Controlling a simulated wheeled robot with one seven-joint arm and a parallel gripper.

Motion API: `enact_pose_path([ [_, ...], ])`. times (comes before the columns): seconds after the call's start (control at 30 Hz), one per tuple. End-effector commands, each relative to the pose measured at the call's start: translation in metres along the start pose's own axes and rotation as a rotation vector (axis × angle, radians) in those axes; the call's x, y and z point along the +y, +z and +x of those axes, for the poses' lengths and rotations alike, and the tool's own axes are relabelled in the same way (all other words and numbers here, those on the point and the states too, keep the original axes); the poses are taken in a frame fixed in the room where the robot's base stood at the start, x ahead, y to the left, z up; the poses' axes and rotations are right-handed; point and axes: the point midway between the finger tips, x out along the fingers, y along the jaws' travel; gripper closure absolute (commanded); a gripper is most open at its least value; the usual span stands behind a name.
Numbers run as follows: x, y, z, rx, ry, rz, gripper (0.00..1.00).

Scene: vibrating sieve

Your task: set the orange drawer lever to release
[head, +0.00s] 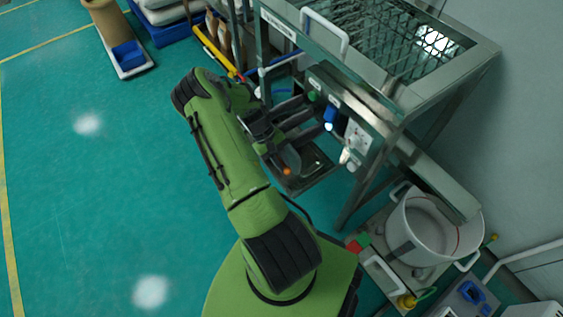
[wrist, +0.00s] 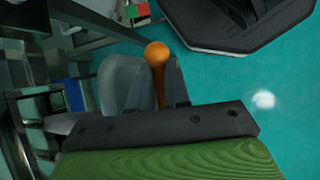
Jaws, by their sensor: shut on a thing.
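The orange drawer lever (wrist: 157,54) has a round ball on a thin orange stem. In the wrist view it stands between the two grey fingers of my gripper (wrist: 159,85), which is shut on it. The ball sticks out past the fingertips, and the lower stem is hidden by the gripper body. In the head view the orange ball (head: 287,171) shows at the front of a dark metal drawer or tray (head: 313,168) under the sieve machine. My dark gripper (head: 281,145) is beside it, partly hiding the area. The lever's setting cannot be told.
The metal sieve frame (head: 432,92) with its mesh top rises above the gripper. A panel with green, blue and white controls (head: 357,136) is close to the right. A large white pot (head: 433,222) stands at right. The green floor (head: 90,200) at left is clear.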

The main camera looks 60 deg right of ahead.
Motion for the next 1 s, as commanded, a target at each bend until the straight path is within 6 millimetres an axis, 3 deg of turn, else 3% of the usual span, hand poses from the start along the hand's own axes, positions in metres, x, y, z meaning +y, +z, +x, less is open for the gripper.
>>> enact_pose_path([
  [0.4, 0.001, 0.001, -0.001, -0.011, 0.003, 0.000, 1.00],
  [0.43, 0.001, 0.001, -0.001, -0.011, 0.003, 0.000, 0.79],
  [0.57, 0.001, 0.001, -0.001, -0.010, 0.002, 0.000, 0.59],
  [0.87, 0.001, 0.001, -0.003, -0.008, 0.002, -0.001, 0.58],
  [1.0, 0.001, 0.000, -0.026, -0.002, 0.003, -0.001, 0.58],
])
